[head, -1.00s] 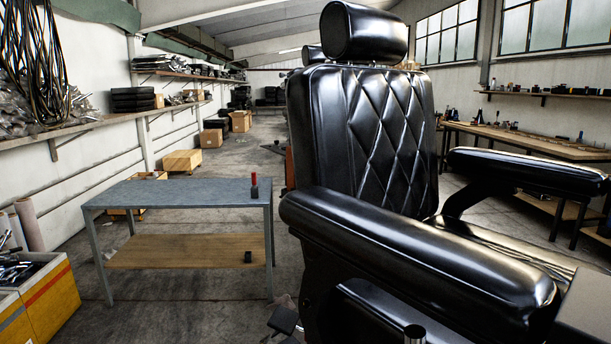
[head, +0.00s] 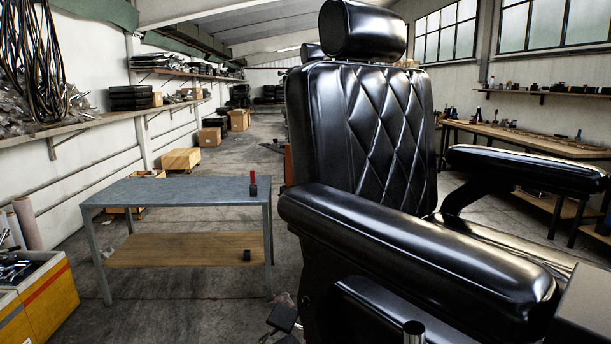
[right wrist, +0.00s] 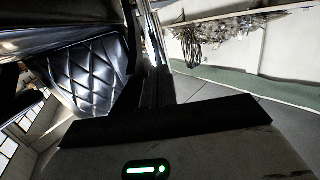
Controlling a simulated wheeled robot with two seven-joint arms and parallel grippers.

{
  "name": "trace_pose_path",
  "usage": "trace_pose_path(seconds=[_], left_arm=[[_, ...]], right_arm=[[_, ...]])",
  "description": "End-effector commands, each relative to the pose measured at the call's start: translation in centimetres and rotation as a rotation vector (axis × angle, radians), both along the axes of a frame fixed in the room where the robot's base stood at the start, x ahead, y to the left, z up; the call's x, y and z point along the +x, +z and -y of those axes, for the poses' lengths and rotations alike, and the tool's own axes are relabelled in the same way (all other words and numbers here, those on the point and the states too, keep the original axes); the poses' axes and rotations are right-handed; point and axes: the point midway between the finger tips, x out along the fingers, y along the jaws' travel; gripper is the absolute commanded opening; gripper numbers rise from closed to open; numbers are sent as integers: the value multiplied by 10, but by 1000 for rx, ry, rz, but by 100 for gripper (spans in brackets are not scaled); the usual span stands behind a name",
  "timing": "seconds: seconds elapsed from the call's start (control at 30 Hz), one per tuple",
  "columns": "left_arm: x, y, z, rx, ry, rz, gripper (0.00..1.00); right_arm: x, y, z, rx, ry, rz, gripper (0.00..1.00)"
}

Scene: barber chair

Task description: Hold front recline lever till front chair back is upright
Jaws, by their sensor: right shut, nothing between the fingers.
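The front barber chair, black and glossy, fills the right of the head view. Its diamond-quilted back (head: 375,135) stands close to upright, with a headrest (head: 363,30) on top. The near armrest (head: 410,255) crosses in front. A short metal cylinder end (head: 414,332) shows at the bottom edge below the armrest; I cannot tell whether it is the recline lever. In the right wrist view the quilted back (right wrist: 85,75) appears sideways at the left. My right gripper (right wrist: 155,88) is shut and empty beside the chair, its fingertips hard to make out. My left gripper is not in view.
A grey metal table (head: 180,192) with a small red-and-black item (head: 253,185) stands left of the chair. A yellow crate (head: 40,300) is at the lower left. A workbench (head: 520,140) lines the right wall. The aisle floor (head: 245,155) behind the table is mostly clear.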

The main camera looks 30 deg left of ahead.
Motion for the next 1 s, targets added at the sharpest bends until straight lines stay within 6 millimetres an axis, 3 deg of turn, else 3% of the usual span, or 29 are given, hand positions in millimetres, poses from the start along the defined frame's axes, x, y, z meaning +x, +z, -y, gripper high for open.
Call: trace_pose_path(seconds=[0.17, 0.6, 1.0], left_arm=[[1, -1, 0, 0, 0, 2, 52], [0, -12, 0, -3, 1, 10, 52], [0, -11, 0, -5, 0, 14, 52]], right_arm=[[-1, -1, 5, -2, -1, 0, 0], [-17, 6, 51, -3, -1, 1, 0], [-19, 9, 56, -1, 0, 0, 0]])
